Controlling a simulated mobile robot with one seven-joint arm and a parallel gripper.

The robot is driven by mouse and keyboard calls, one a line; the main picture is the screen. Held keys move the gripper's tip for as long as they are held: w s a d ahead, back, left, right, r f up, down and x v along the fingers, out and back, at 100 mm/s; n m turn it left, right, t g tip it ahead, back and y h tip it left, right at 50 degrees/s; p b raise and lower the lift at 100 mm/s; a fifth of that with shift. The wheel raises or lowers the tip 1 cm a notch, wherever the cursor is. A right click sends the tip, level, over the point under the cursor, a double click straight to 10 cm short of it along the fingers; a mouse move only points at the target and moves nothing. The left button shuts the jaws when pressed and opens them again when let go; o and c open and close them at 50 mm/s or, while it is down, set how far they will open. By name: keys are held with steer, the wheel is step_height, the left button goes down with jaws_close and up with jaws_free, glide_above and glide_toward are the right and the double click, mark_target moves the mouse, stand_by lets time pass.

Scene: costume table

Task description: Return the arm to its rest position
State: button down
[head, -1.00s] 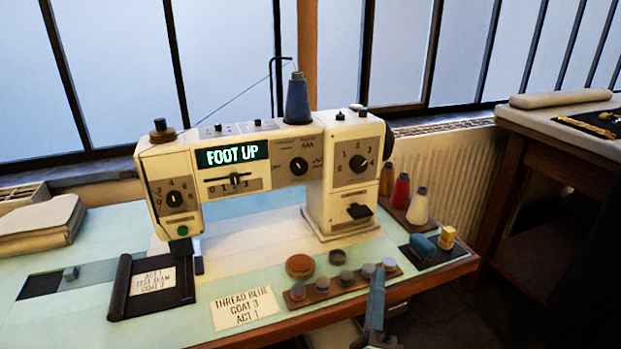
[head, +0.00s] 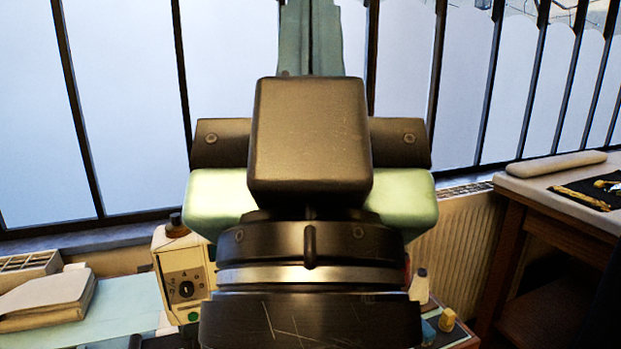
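My gripper (head: 311,40) and wrist fill the middle of the head view, close to the camera. A dark block and a dark ringed joint sit below, with pale green parts at both sides. Teal parts rise from behind the block and run out of the top edge. The fingertips are not clearly shown, so I cannot tell whether they are open or shut, and I see nothing held. The sewing machine (head: 186,285) is mostly hidden behind my arm; only its cream left end with a dial and green button shows.
Folded cloth (head: 47,300) lies at the left on the pale blue table (head: 125,312). A white spool (head: 420,285) and a yellow block (head: 447,319) show right of my arm. A wooden side table (head: 560,205) stands at the right. Windows line the back.

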step_height(320, 180, up, 20)
steer(key=p, duration=1.7)
steer(key=shift+p, duration=0.4)
steer(key=shift+w+a, duration=0.1)
